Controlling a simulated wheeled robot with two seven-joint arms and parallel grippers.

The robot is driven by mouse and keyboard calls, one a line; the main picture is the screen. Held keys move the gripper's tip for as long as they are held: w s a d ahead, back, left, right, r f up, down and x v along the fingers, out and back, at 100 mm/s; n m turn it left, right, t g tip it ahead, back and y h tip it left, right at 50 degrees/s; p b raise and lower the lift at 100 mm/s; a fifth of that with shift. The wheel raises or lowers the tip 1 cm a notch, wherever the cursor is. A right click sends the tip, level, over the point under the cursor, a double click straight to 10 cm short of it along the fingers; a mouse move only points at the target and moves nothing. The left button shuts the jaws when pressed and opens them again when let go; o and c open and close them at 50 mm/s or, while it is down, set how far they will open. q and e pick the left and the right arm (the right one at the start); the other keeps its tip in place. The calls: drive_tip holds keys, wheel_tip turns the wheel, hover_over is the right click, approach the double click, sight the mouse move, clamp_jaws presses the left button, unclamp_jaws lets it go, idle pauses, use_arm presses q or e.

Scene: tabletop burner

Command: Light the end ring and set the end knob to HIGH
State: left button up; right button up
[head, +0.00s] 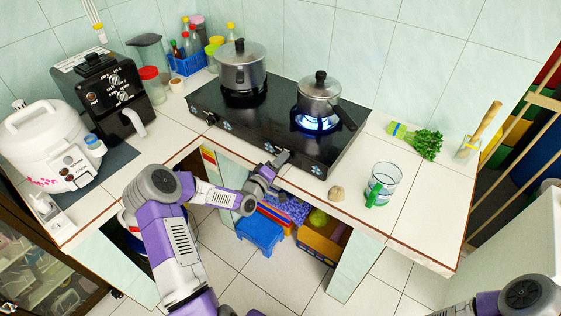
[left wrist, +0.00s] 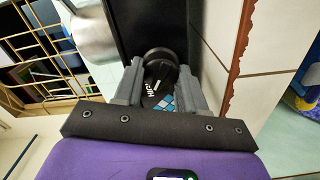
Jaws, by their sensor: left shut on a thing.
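The black two-ring burner (head: 262,122) stands on the white counter. Blue flame (head: 316,123) burns on its right end ring under a lidded saucepan (head: 318,92). The left ring carries a larger lidded pot (head: 241,68), with no flame seen there. My left gripper (head: 279,161) is at the front panel, shut on the right end knob. The knob's exact setting cannot be told. My right gripper is out of view.
The saucepan's handle (head: 345,118) juts over the front right of the burner. A glass (head: 383,184) and a small pale lump (head: 336,193) stand on the counter to the right, near green leaves (head: 428,143). The left knob (head: 210,118) is clear.

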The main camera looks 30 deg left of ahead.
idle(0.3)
use_arm(q)
drive_tip(key=o, duration=1)
drive_tip(key=shift+o, duration=0.2)
drive_tip(key=shift+s, duration=0.1)
drive_tip(key=s+p, duration=0.1)
drive_tip(key=s, duration=0.6)
drive_tip(key=shift+s+a, duration=0.2)
drive_tip(key=shift+a, duration=0.1)
